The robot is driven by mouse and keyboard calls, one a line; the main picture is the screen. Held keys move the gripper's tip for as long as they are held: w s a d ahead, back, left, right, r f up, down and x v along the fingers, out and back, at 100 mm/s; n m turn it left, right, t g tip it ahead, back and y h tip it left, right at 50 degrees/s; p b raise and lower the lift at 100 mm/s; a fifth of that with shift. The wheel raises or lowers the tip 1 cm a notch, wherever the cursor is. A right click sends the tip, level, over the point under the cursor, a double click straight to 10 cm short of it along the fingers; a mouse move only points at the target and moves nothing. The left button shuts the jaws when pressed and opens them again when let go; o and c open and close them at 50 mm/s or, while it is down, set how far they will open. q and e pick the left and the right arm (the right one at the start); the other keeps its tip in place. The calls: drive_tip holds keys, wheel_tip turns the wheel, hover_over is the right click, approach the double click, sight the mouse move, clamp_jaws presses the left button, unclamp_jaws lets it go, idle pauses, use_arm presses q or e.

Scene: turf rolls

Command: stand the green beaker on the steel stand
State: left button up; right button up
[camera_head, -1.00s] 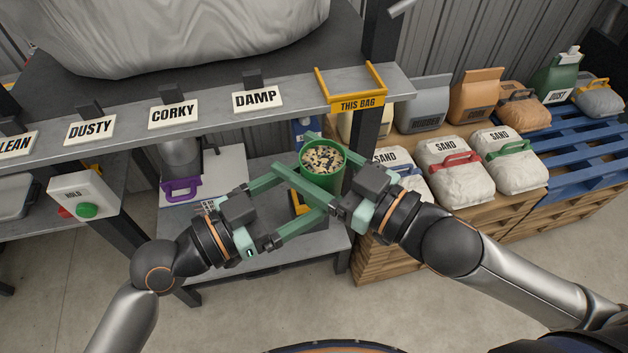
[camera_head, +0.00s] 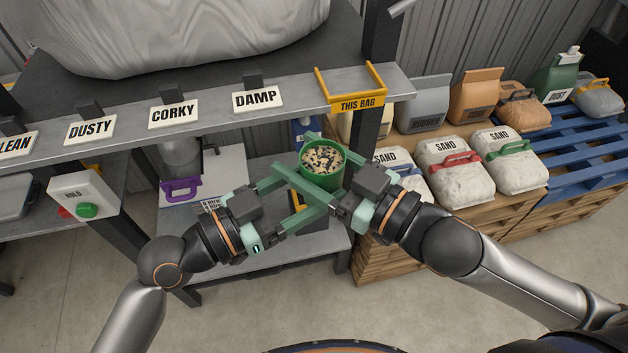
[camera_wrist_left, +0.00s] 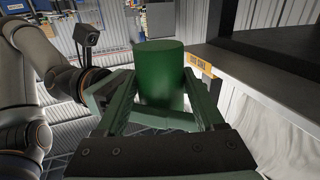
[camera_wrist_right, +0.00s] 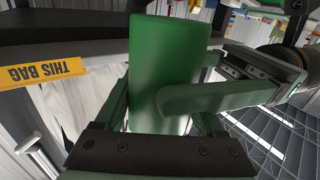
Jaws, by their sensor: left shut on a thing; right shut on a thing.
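The green beaker (camera_head: 323,178), filled with speckled granules, is held upright in the air in front of the shelf. My right gripper (camera_head: 312,168) is shut on it from the right. My left gripper (camera_head: 304,190) is shut on it from the lower left, its fingers crossing those of the right. In the left wrist view the beaker (camera_wrist_left: 160,75) stands between the fingers. In the right wrist view the beaker (camera_wrist_right: 165,65) fills the middle, with a left finger across its lower part. I cannot pick out the steel stand with certainty.
A shelf edge carries labels, including DAMP (camera_head: 258,99), and a yellow THIS BAG bracket (camera_head: 355,105). A purple-handled item (camera_head: 181,189) and a box with a green button (camera_head: 86,209) are at left. Sand bags (camera_head: 452,170) on pallets are at right.

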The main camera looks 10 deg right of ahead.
use_arm(q)
drive_tip(key=shift+c, duration=0.7)
clamp_jaws()
use_arm(e)
drive_tip(key=o, duration=1.4)
